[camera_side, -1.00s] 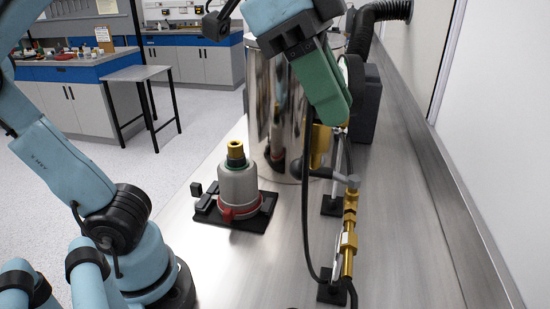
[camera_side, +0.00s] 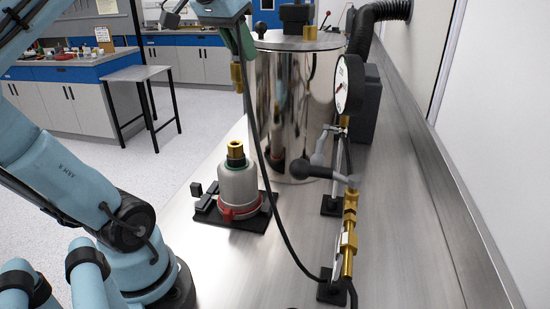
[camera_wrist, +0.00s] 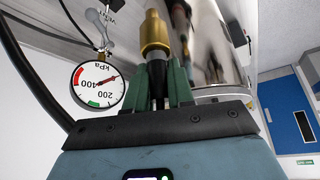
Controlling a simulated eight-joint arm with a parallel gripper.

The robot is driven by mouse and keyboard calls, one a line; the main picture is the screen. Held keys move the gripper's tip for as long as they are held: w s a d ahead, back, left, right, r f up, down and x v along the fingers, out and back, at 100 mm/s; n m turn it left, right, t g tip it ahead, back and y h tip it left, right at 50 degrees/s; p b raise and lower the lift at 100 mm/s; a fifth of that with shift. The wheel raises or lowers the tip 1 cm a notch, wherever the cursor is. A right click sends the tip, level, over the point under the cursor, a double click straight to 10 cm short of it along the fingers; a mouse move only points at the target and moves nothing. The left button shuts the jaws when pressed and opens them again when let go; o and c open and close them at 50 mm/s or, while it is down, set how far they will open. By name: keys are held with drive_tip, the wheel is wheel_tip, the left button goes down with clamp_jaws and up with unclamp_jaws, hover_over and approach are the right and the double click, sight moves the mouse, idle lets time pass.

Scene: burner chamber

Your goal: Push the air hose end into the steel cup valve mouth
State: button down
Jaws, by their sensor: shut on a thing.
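The steel cup valve (camera_side: 239,185) stands upright on a black base plate in the side view. It is a grey domed body with a red ring low down and a brass mouth (camera_side: 236,150) on top. My gripper (camera_side: 243,50), with green fingers, is high above the valve near the top edge of the view. It is shut on the air hose end (camera_side: 237,76), a brass fitting that is well above the mouth and apart from it. In the wrist view the brass hose end (camera_wrist: 155,33) sticks out between my green fingers (camera_wrist: 158,80). The mouth is not clearly seen there.
A shiny steel chamber (camera_side: 300,120) stands close behind and right of the valve. A round gauge (camera_side: 347,85) and brass pipework (camera_side: 349,225) are to the right. The black hose (camera_side: 269,190) hangs in a curve between gripper and pipework. Bare bench surface (camera_side: 230,270) lies in front.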

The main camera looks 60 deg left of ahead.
sight(232, 71)
drive_tip(key=shift+n, duration=0.5)
drive_tip(key=f, duration=0.1)
drive_tip(key=a+f, duration=0.1)
drive_tip(key=s+a+f, duration=0.1)
drive_tip(key=f, duration=0.1)
drive_tip(key=shift+a+f, duration=0.1)
drive_tip(key=shift+f, duration=0.45)
drive_tip(key=shift+y, duration=0.3)
drive_tip(key=shift+f, duration=2.85)
drive_tip(key=shift+f, duration=0.4)
drive_tip(key=shift+f, duration=0.7)
drive_tip(key=shift+f, duration=0.8)
drive_tip(key=c, duration=0.9)
unclamp_jaws()
